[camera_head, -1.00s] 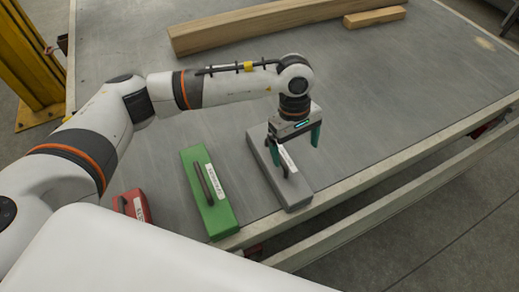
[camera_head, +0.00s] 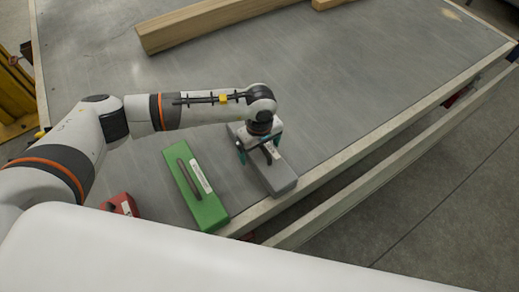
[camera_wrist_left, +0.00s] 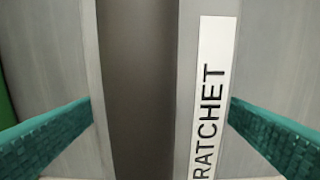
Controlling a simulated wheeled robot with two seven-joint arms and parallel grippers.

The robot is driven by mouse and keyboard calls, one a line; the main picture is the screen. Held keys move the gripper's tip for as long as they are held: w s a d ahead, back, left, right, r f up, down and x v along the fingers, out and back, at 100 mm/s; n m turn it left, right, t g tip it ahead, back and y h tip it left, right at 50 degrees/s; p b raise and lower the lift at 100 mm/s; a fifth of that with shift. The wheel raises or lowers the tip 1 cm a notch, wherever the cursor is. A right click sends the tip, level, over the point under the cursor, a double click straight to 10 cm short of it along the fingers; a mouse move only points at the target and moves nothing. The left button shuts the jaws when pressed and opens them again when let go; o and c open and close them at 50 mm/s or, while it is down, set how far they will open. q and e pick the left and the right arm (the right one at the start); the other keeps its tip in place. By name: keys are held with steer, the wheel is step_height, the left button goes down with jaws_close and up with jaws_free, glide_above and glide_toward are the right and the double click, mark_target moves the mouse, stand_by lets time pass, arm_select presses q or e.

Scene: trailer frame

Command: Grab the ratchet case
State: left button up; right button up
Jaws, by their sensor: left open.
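The ratchet case (camera_head: 281,181) is a grey box with a dark handle and a white label, lying on the trailer bed near its edge. In the left wrist view its label (camera_wrist_left: 210,100) reads "RATCHET", and the dark handle (camera_wrist_left: 140,90) runs beside the label. My left gripper (camera_head: 258,156) is open, pointing down low over the case. Its two green fingers stand on either side of the handle and label in the left wrist view (camera_wrist_left: 162,125). The gripper hides part of the case in the head view. My right gripper is not in view.
A green case (camera_head: 203,205) lies just left of the ratchet case, and a red case (camera_head: 122,204) lies further left. Wooden beams (camera_head: 205,30) lie at the back of the trailer bed (camera_head: 340,90). The bed is clear behind and right of the ratchet case.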

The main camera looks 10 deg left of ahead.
arm_select(q)
steer(key=shift+f, duration=0.55)
steer(key=shift+w, duration=0.1)
steer(key=c, duration=1.4)
